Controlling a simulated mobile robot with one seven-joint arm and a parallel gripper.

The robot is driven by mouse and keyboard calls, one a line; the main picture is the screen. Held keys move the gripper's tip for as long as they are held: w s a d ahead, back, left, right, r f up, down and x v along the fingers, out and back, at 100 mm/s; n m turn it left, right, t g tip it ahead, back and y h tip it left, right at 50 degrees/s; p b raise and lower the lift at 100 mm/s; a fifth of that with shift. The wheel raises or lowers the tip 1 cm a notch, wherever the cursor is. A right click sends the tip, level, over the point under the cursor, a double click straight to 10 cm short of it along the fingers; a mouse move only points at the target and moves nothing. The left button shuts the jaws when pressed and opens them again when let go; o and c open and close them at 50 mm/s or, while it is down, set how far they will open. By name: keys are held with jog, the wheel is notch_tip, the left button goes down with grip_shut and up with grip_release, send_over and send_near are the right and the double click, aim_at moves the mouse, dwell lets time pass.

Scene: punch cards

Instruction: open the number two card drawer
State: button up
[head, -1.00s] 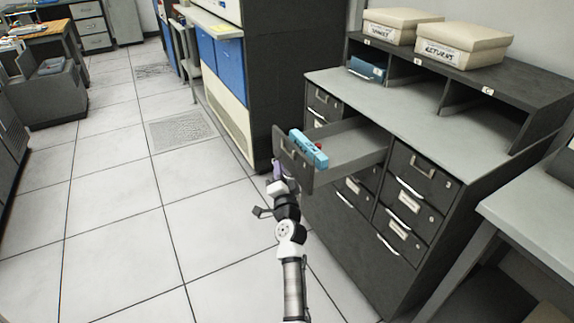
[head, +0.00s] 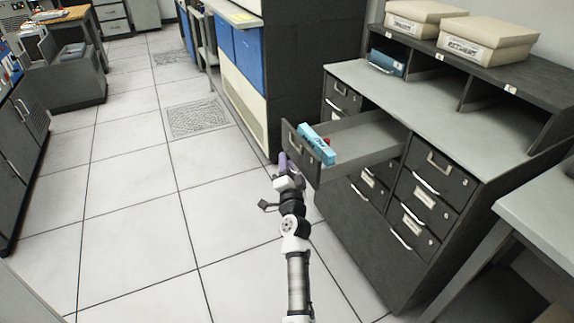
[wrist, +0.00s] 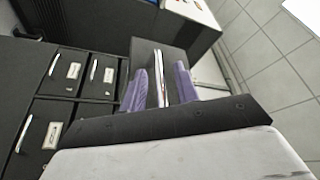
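One drawer (head: 362,163) of the dark cabinet stands pulled well out in the head view. A light-blue box (head: 317,144) and something small and red (head: 327,140) are at its front end. I cannot read its number. My gripper (head: 284,161) is low at the drawer front in the head view. In the wrist view the purple fingers of my gripper (wrist: 160,88) stand on either side of a pale pull bar (wrist: 159,80). Narrow gaps show between bar and fingers, so it looks open around the bar. Contact is hard to judge.
The dark cabinet (head: 352,215) has several other shut drawers. Two beige boxes (head: 427,18) (head: 488,38) stand on its shelf. A grey table (head: 545,200) is at the right. A blue and cream machine (head: 240,75) stands behind the drawer. Tiled floor (head: 150,220) is clear at the left.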

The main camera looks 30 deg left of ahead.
jog(key=b+v, duration=0.3)
jog(key=v, duration=1)
jog(key=shift+s+d, duration=0.25)
jog(key=shift+s, duration=0.1)
